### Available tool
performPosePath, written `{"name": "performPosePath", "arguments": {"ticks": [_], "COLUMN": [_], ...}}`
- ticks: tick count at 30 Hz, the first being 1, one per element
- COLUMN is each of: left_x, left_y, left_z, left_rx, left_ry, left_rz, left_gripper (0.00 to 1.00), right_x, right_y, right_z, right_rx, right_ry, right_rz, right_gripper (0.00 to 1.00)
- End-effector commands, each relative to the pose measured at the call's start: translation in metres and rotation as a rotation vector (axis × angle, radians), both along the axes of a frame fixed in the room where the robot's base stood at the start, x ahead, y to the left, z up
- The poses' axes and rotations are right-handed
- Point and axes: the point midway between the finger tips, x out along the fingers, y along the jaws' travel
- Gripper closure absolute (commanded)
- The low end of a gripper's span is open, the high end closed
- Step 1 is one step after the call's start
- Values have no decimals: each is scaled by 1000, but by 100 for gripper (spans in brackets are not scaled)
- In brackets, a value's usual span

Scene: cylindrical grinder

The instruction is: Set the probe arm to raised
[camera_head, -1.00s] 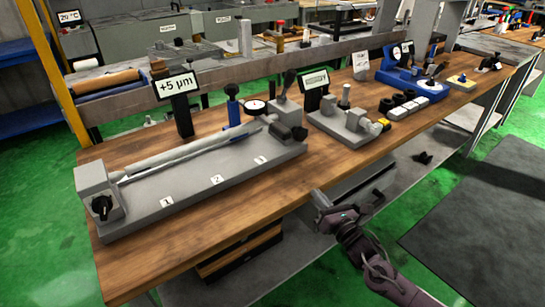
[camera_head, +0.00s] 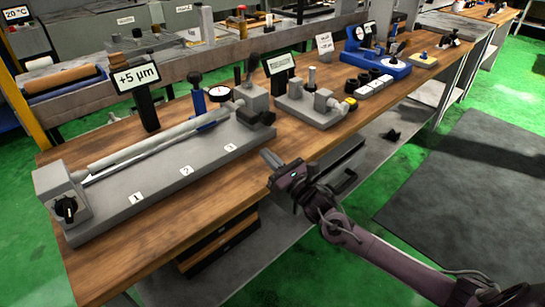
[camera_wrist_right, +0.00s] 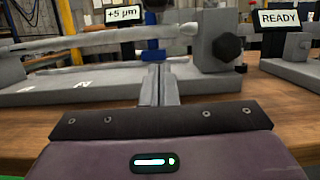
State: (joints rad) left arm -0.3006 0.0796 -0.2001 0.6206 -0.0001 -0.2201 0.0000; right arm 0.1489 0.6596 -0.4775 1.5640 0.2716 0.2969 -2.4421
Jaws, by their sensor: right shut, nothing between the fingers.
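A grey bench fixture (camera_head: 165,195) holds a long grey shaft (camera_head: 150,145) between its end blocks. In the right wrist view the blue post (camera_wrist_right: 153,32) shows behind the shaft (camera_wrist_right: 95,40). My right gripper (camera_head: 268,156) is shut and empty in front of the fixture's right end, touching nothing visible. Its fingers (camera_wrist_right: 160,85) point toward the fixture and the post. My left gripper is out of view.
A "+5 µm" sign (camera_head: 137,78) stands behind the fixture. A black-knobbed lever (camera_head: 252,70) rises at its right end block. Right of it are a READY sign (camera_wrist_right: 284,20), a smaller grey fixture (camera_head: 311,108) and a blue gauge stand (camera_head: 375,65). Bare wood lies along the front edge.

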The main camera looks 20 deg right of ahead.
Motion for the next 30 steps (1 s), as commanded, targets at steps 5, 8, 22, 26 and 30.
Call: {"name": "performPosePath", "arguments": {"ticks": [5, 8, 22, 26, 30], "left_x": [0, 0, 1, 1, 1], "left_y": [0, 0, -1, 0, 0], "left_z": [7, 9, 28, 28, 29], "left_rx": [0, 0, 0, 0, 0], "left_ry": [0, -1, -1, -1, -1], "left_rz": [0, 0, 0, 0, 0], "left_gripper": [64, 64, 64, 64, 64], "right_x": [37, 56, 55, 55, 55], "right_y": [15, 21, 21, 20, 20], "right_z": [14, 18, 55, 54, 55], "right_rx": [4, 3, 0, 0, 0], "right_ry": [-3, -1, 2, 2, 2], "right_rz": [1, 0, 1, 0, 0], "right_gripper": [100, 100, 100, 100, 100]}}
